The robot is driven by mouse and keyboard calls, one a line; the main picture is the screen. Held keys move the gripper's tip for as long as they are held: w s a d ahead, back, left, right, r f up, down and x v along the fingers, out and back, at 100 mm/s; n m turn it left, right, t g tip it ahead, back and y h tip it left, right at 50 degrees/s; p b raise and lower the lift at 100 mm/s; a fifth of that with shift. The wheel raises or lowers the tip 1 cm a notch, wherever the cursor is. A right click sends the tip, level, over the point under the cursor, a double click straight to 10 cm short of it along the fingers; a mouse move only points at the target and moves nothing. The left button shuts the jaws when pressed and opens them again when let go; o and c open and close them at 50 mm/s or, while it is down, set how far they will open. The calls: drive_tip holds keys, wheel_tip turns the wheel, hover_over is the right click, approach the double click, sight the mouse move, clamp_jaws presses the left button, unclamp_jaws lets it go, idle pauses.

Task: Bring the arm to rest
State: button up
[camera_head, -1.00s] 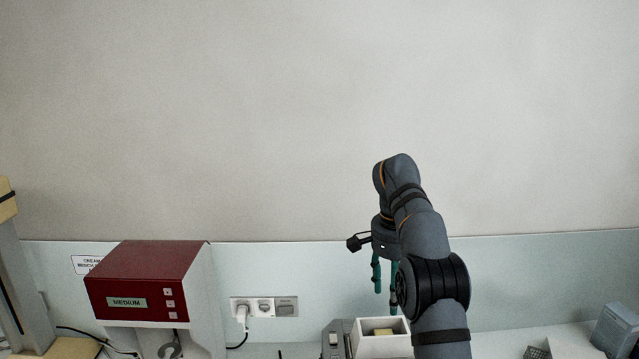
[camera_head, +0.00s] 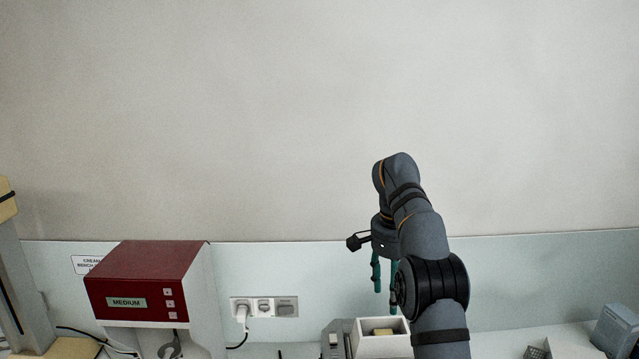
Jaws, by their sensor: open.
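My arm rises from the lower right and bends over at the top, in front of the pale wall. My gripper (camera_head: 385,285) hangs from it, pointing down, with two green fingers apart and nothing seen between them. The fingertips are just above and behind a white open box (camera_head: 385,347) on the bench. Part of the right finger is hidden by my arm.
A red-topped mill (camera_head: 150,280) labelled MEDIUM stands at the left. A socket panel (camera_head: 264,307) with a plugged cable is on the backsplash. A blue-grey container (camera_head: 617,330) stands at the far right.

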drive_tip(key=shift+w+d+f, duration=0.1)
drive_tip(key=shift+w+f, duration=0.05)
drive_tip(key=shift+f, duration=0.4)
drive_tip(key=shift+w+d+f, duration=0.1)
drive_tip(key=shift+w+f, duration=0.05)
drive_tip(key=shift+f, duration=0.4)
idle(0.3)
